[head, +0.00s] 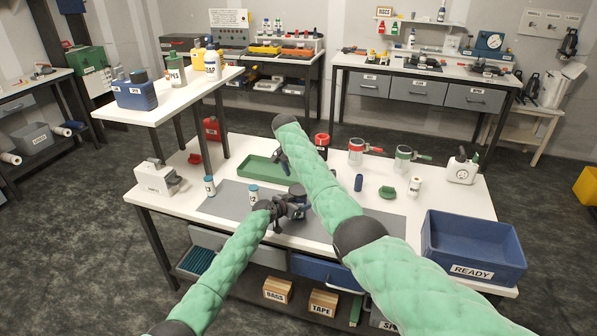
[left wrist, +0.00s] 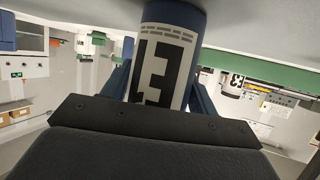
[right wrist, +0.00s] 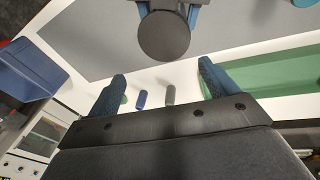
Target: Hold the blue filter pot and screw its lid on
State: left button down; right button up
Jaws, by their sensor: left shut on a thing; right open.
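My left gripper (head: 296,204) is shut on the blue filter pot above the grey mat. In the left wrist view the pot (left wrist: 172,62) shows a white label with black marks and a blue band; its other end is hidden behind the gripper. In the right wrist view a dark round disc (right wrist: 163,36) sits between the left gripper's blue fingers; I cannot tell whether it is a lid or the pot's dark top. My right gripper (right wrist: 160,75) is open and empty, apart from the disc. In the head view my right arm mostly hides it.
A green tray (head: 248,172) lies behind the pot. A blue READY crate (head: 475,252) stands at the right.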

aim_at(299, 189)
jog(key=n, duration=0.4)
jog(key=shift+w+d+r+n, duration=0.1)
jog(key=shift+w+r+n, duration=0.05)
jog(key=shift+r+n, duration=0.15)
jog(key=n, duration=0.4)
jog(key=shift+r+y, duration=0.15)
jog(key=shift+y, duration=0.25)
jog(key=n, duration=0.7)
jog(key=shift+r+n+y, duration=0.2)
jog(key=shift+n+y, duration=0.1)
jog(key=shift+y, duration=0.1)
jog(key=n, duration=0.4)
jog(key=shift+r, duration=0.1)
jog(key=n, duration=0.4)
jog(key=shift+s+n+y, duration=0.3)
jog(key=shift+n, duration=0.1)
jog(key=n, duration=0.4)
jog(key=shift+s, duration=0.2)
jog(key=n, duration=0.4)
jog(key=shift+s+f+y, duration=0.2)
jog(key=shift+s+y, duration=0.1)
jog(key=shift+f, duration=0.1)
jog(key=shift+f, duration=3.9)
